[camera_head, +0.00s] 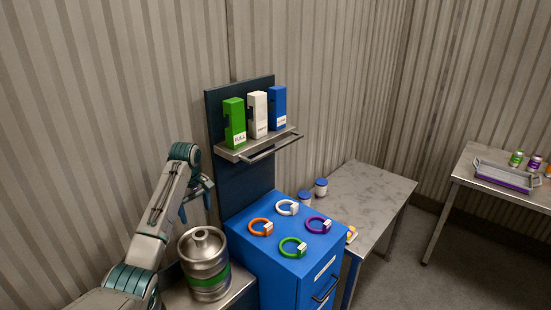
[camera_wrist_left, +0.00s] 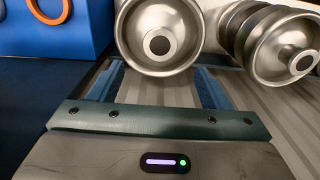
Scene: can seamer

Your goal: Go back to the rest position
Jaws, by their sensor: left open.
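My left arm comes in from the left in the head view. Its gripper (camera_head: 196,203) hangs above and beside a steel keg with a green band (camera_head: 209,278), apart from it. The left wrist view shows the two blue fingers of this gripper (camera_wrist_left: 158,82) spread apart, with nothing held between them. Beyond the fingers a round steel keg end (camera_wrist_left: 150,20) shows at the top middle. More steel keg shapes (camera_wrist_left: 285,50) show at the top right. My right gripper is in neither view.
A blue cabinet (camera_head: 271,270) with orange, white, purple and green rings on top stands right of the keg. A shelf (camera_head: 232,153) above holds green, white and blue boxes. A grey table (camera_head: 370,190) and a far table with a tray (camera_head: 505,182) stand right.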

